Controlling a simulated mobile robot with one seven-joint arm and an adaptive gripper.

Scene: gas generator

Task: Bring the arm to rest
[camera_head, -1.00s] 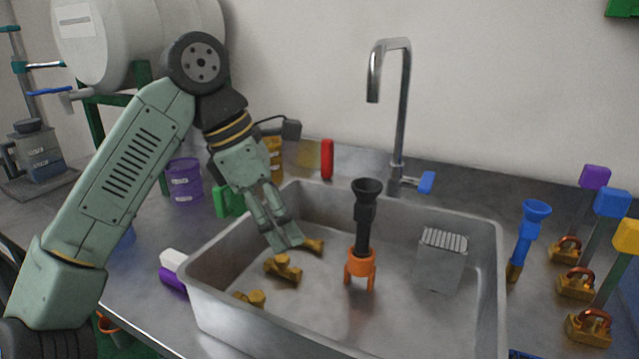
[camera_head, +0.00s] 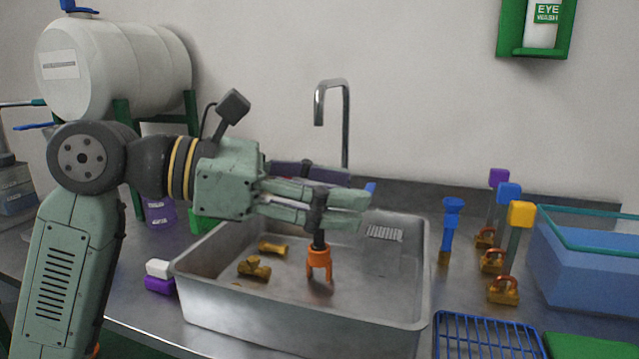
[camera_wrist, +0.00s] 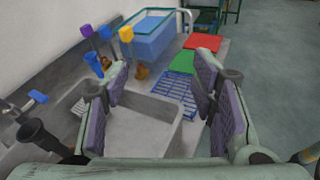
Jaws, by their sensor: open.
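My gripper (camera_head: 362,204) is raised above the metal sink (camera_head: 250,325) in the head view and points to the right, roughly level. In the wrist view my gripper (camera_wrist: 165,100) has its two fingers wide apart with nothing between them. In the head view the fingers hide the upper part of a black tool with an orange pronged foot (camera_head: 320,263) standing in the sink. The tool's black funnel top shows at the lower left of the wrist view (camera_wrist: 38,134).
Brass pieces (camera_head: 254,267) lie in the sink. The faucet (camera_head: 346,120) rises behind my gripper. A white tank (camera_head: 110,70) stands at the back left.

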